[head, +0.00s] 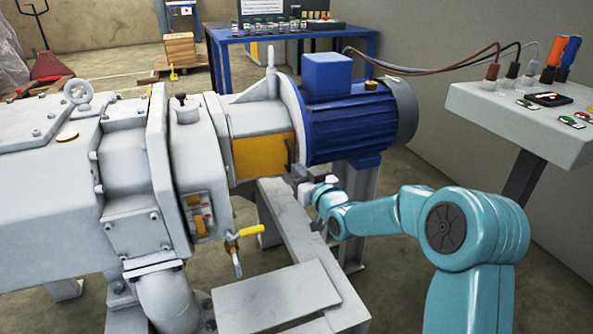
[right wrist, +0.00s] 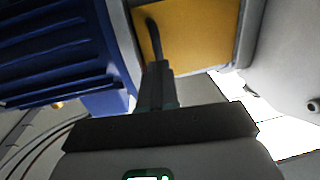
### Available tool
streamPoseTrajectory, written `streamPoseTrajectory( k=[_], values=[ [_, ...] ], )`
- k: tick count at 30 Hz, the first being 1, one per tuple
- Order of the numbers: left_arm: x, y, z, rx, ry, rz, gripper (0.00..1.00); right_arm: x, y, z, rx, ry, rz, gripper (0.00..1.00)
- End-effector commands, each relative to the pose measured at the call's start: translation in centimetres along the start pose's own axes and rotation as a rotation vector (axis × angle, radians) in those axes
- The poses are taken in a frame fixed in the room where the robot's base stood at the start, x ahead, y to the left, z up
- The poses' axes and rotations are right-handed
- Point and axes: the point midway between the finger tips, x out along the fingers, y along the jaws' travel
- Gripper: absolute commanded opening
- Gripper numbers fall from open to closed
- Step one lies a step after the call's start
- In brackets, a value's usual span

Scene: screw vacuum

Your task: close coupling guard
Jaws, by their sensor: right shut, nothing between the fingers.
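The coupling guard is a yellow plate (head: 262,156) on the grey housing between the pump and the blue motor (head: 345,120). It appears to lie against the housing, though its full seating cannot be told. The guard also fills the top of the right wrist view (right wrist: 200,30). A dark handle (head: 290,150) stands at its right edge; the handle also shows in the right wrist view (right wrist: 153,38). My right gripper (head: 294,176) is shut and empty, its fingertips (right wrist: 158,68) just below the handle. Whether they touch it cannot be told. My left gripper is not in view.
A yellow-handled valve (head: 245,233) sticks out below the pump. The grey base frame (head: 310,255) runs under the motor. A control panel (head: 530,115) with cables stands at right. A blue table (head: 290,40) is behind.

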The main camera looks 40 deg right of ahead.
Motion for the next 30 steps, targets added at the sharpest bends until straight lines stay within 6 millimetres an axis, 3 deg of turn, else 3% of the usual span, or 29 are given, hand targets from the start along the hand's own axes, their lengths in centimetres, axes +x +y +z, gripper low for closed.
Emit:
streamPoseTrajectory(
  k=[6, 19, 25, 30],
  values=[
    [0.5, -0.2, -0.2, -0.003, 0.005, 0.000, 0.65, 2.2, 0.1, 0.1, 0.001, 0.000, -0.001, 0.00],
    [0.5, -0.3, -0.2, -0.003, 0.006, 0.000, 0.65, 2.6, 0.3, 0.1, 0.000, -0.001, 0.000, 0.00],
    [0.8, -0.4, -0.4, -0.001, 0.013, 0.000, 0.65, 4.1, 1.3, 0.1, -0.001, -0.001, 0.000, 0.00],
    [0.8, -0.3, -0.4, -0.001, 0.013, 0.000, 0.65, 4.2, 1.3, -0.1, 0.001, 0.001, 0.000, 0.00]
  ],
)
